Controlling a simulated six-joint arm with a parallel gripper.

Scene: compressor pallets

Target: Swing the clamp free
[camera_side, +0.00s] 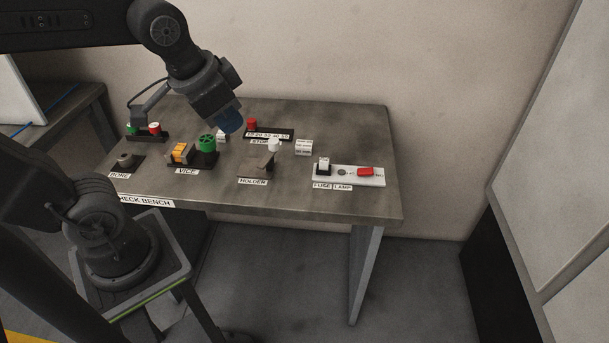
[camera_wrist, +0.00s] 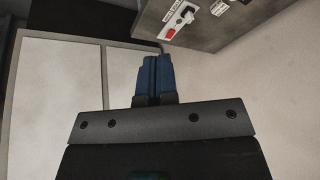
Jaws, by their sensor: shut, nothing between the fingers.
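My gripper (camera_side: 230,122) has blue fingers and hangs above the middle back of the check bench (camera_side: 330,200). In the wrist view its fingers (camera_wrist: 154,76) are side by side, shut and empty. I cannot make out a part clearly marked as a clamp. The vice (camera_side: 206,160) sits front left of my gripper, with an orange block (camera_side: 180,152) and a green knob (camera_side: 207,142).
A stop rail (camera_side: 282,134) with a red block (camera_side: 251,124) lies at the back. A white fuse and lamp panel (camera_side: 345,181) with a red switch (camera_side: 366,172) is at the right; the switch shows in the wrist view (camera_wrist: 170,34). A bore block (camera_side: 126,160) is at the left.

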